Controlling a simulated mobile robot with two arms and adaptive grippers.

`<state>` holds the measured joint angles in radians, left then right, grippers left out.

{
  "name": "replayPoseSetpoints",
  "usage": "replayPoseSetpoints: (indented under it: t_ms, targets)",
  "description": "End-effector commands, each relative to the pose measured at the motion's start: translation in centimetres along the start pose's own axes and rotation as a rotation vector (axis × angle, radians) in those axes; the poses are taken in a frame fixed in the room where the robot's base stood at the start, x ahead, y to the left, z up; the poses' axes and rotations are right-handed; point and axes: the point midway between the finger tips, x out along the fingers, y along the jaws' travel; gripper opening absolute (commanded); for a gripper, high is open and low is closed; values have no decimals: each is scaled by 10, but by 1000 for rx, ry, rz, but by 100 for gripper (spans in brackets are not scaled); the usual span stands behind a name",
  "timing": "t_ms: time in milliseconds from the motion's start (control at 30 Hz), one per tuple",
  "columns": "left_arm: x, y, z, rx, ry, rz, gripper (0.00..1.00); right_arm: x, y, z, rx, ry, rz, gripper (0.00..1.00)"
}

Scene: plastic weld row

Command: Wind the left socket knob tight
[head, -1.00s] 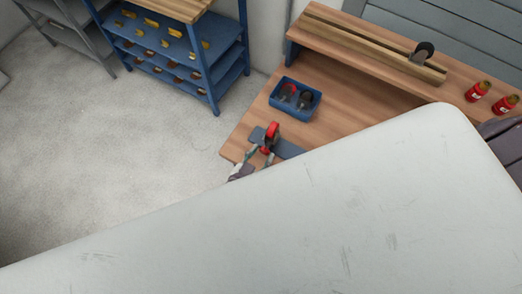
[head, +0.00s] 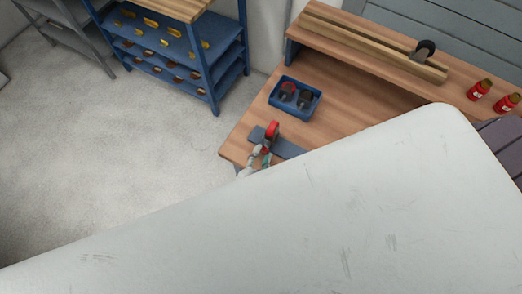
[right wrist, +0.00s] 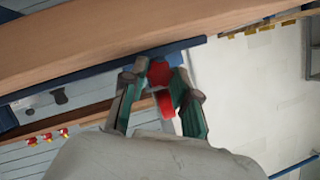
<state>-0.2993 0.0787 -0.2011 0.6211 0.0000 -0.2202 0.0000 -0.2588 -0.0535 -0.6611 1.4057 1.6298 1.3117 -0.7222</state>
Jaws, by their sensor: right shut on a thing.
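A red knob (right wrist: 159,72) sits between the fingertips of my right gripper (right wrist: 158,76) in the right wrist view. The gripper is shut on it. In the head view, my right gripper (head: 259,158) is small at the bench's left front corner. It is by a blue-grey plate (head: 288,149) with a red wheel (head: 272,130) standing at it. The knob's socket and thread are hidden, so I cannot tell how tight it sits. My left gripper is not in view.
A blue bin (head: 311,108) with a red and a dark wheel stands behind on the wooden bench (head: 340,125). A large pale surface hides the bench's front. Floor at left is clear.

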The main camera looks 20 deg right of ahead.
Motion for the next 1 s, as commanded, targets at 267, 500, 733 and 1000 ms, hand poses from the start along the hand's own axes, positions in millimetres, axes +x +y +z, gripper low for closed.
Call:
replayPoseSetpoints:
  t_ms: [267,500,733,1000]
  targets:
    - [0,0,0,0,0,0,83,0,1,0,-4,-1,3,43]
    - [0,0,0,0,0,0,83,0,1,0,-5,-1,3,55]
    - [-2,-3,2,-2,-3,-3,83,0,-1,0,-30,0,14,55]
    - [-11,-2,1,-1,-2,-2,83,1,-6,-1,-297,4,119,55]
